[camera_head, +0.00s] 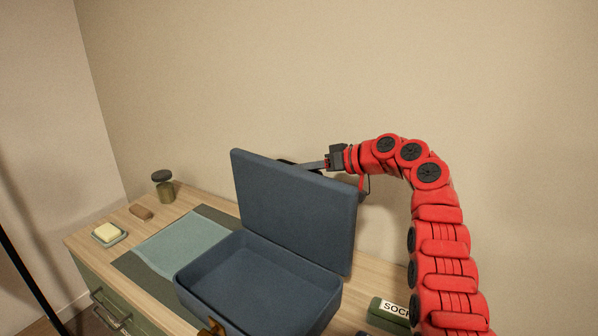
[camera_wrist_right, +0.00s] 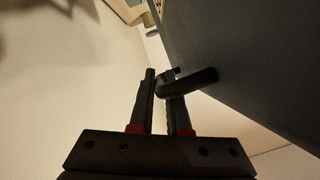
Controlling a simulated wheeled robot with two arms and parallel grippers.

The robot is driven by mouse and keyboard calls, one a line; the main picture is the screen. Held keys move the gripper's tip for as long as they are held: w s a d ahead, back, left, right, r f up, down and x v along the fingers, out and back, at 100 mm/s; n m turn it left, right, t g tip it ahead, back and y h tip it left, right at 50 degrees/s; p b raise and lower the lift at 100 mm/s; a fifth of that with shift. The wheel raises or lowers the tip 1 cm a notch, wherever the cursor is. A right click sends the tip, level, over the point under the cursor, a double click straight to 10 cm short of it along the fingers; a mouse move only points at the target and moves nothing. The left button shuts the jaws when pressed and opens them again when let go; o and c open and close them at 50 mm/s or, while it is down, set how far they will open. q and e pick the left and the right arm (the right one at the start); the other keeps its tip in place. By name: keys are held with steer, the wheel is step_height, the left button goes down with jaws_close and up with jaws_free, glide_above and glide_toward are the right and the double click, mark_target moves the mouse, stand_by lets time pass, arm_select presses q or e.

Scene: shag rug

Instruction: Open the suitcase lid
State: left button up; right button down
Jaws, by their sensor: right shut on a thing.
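The dark blue suitcase (camera_head: 262,288) stands on the wooden dresser top with its lid (camera_head: 295,212) raised roughly upright, so the empty inside of the base shows. A brass latch (camera_head: 212,328) is on the base's front edge. My right gripper (camera_head: 303,166) reaches from the right to behind the lid's top edge. In the right wrist view, the right gripper (camera_wrist_right: 162,84) is shut on a dark handle (camera_wrist_right: 195,82) on the outer face of the lid (camera_wrist_right: 235,60). The lid partly hides the handle in the head view. My left gripper is not in view.
A blue-grey cloth (camera_head: 180,243) lies on a dark runner (camera_head: 145,275) left of the suitcase. A jar (camera_head: 164,190), a brown block (camera_head: 141,212) and a soap dish (camera_head: 110,240) stand farther left. A green "SOCK" box (camera_head: 388,315) is at the right. The wall is behind.

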steer(key=shift+f, duration=0.2)
steer(key=c, duration=0.9)
jaws_free()
steer(key=shift+d+r, duration=0.1)
steer(key=b+v, duration=0.3)
steer(key=v, duration=1.4)
steer(key=shift+s+d+b, duration=0.1)
steer(key=shift+d+b, duration=0.05)
steer(key=shift+b, duration=0.15)
